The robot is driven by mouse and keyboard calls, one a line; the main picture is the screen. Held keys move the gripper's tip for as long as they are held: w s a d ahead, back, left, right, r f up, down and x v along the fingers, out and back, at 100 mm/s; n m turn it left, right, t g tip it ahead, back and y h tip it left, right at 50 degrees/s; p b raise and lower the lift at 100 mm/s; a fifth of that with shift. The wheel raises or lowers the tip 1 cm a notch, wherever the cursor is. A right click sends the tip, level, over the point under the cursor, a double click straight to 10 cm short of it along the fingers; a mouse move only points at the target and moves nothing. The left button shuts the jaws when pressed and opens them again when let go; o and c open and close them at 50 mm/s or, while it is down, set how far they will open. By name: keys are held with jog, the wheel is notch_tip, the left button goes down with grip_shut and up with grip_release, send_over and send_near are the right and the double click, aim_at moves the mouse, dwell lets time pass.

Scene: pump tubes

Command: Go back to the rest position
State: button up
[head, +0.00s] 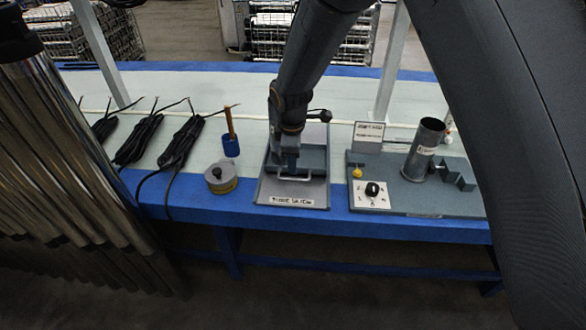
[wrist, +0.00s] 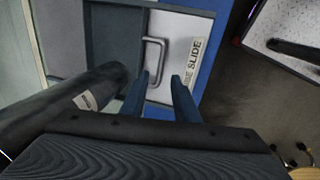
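My gripper (head: 287,160) hangs over the grey slide fixture (head: 313,190) at the middle of the table's front edge. In the wrist view my gripper (wrist: 160,85) has its two blue fingers apart, with a clear gap. A metal handle (wrist: 154,62) on the fixture lies just past the fingertips, close to the left one. I cannot tell whether they touch. The handle also shows in the head view (head: 294,176). A dark cylinder (wrist: 75,108) with a white label lies left of the fingers in the wrist view. My arm hides the back of the fixture.
A panel with a dial (head: 372,189) and an upright metal tube (head: 424,148) stands to the right. Long metal tubes (head: 60,160) stand at far left.

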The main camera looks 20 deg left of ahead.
jog(key=shift+s+r, duration=0.1)
jog(key=shift+r, duration=0.35)
jog(key=s+d+r+m, duration=0.1)
jog(key=d+r+m, duration=0.2)
jog(key=d, duration=0.4)
jog(key=s+d+r+m+g, duration=0.1)
jog(key=d+r+m, duration=0.2)
jog(key=d, duration=0.4)
jog(key=s+d+r+m, duration=0.1)
jog(key=d+r+m, duration=0.15)
jog(key=d, duration=0.55)
jog(key=s+d+r+m+g, duration=0.1)
jog(key=s+d+r+m, duration=0.3)
jog(key=s+d+m, duration=0.8)
jog(key=s+d, duration=0.5)
jog(key=shift+s, duration=0.2)
jog(key=shift+r, duration=0.1)
